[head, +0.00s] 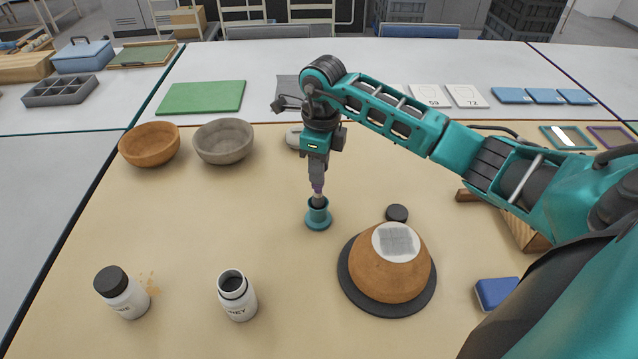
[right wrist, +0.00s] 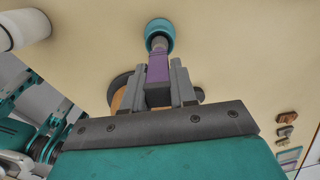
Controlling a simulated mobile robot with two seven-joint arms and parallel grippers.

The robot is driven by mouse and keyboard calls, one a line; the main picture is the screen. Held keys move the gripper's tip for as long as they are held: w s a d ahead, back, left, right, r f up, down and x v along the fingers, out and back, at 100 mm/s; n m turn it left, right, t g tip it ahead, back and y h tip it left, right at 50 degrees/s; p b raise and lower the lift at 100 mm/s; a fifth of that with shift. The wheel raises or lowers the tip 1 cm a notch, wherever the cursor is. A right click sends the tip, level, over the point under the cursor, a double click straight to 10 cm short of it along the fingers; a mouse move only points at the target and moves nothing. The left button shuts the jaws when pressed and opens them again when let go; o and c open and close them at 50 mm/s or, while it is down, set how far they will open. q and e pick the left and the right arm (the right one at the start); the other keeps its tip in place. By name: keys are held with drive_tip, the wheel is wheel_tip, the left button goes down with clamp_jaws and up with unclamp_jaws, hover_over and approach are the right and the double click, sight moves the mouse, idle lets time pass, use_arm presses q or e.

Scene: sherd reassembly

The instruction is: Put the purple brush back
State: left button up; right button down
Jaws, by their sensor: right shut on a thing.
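My right gripper (head: 317,184) points straight down over the table and is shut on the purple brush (right wrist: 158,68). In the head view only a sliver of purple shows below the fingers. The brush is upright, and its lower end is at the mouth of the teal holder (head: 318,221), seemingly inside it. The holder is a small cup with a wide round foot, standing on the tan mat; it also shows in the right wrist view (right wrist: 160,33). How deep the brush sits is hidden. My left gripper is not in view.
An upturned brown bowl (head: 388,275) on a dark disc and a black lid (head: 397,213) stand close right of the holder. An open white jar (head: 237,297) and a black-capped jar (head: 122,293) stand front left. Two bowls (head: 150,146) (head: 224,142) sit back left.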

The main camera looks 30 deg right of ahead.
wheel_tip(320, 180, down, 6)
drive_tip(key=b, duration=0.3)
drive_tip(key=shift+r, duration=0.4)
drive_tip(key=c, duration=0.9)
unclamp_jaws()
drive_tip(key=shift+r, duration=0.15)
wheel_tip(320, 180, up, 12)
drive_tip(key=shift+s+d+f, duration=0.1)
drive_tip(key=shift+s+f, duration=0.05)
drive_tip(key=shift+s, duration=0.1)
